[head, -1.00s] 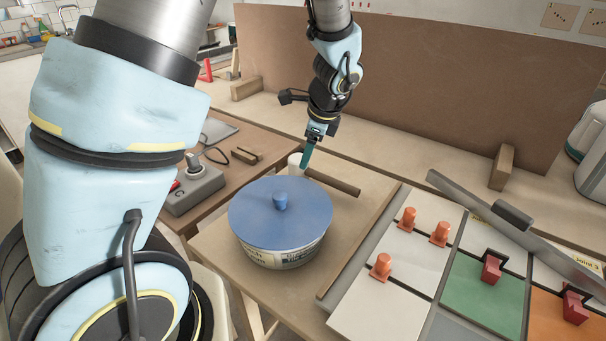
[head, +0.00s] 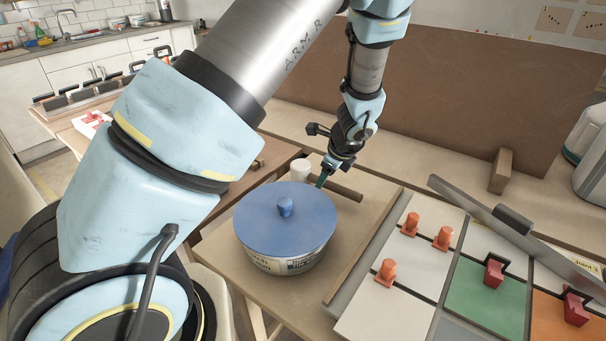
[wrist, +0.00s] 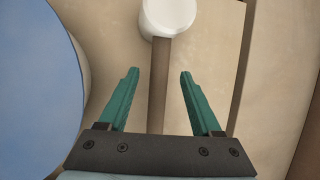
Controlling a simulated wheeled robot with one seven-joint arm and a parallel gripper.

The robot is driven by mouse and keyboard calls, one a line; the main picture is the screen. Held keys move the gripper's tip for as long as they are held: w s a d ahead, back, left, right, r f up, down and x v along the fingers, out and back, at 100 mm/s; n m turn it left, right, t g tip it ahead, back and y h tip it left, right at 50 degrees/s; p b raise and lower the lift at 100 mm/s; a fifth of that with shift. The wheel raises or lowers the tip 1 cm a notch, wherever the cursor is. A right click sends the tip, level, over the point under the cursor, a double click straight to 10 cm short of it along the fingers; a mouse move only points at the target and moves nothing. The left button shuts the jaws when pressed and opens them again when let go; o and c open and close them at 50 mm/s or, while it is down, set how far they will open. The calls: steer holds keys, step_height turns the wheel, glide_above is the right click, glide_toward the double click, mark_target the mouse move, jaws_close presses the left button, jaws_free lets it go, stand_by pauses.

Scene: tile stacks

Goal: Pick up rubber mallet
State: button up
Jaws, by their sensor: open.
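The rubber mallet has a white head (head: 300,169) and a brown wooden handle (head: 345,191). It lies on the wooden board behind the blue-lidded tub. In the wrist view its white head (wrist: 170,15) is at the top and its handle (wrist: 159,85) runs down between my fingers. My gripper (head: 321,182) is over the handle in the head view, close to the white head. In the wrist view my gripper (wrist: 157,72) is open, with one teal finger on each side of the handle and gaps on both sides. The handle's lower end is hidden behind the gripper body.
A tub with a blue lid (head: 285,222) stands right beside the mallet; its lid (wrist: 35,90) fills the left of the wrist view. Tiles with orange clamps (head: 410,224) lie to the right, with a long metal bar (head: 470,205). A brown panel stands behind.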

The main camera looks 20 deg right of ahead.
steer(key=shift+p+x, duration=0.45)
steer(key=shift+x, duration=1.3)
jaws_close()
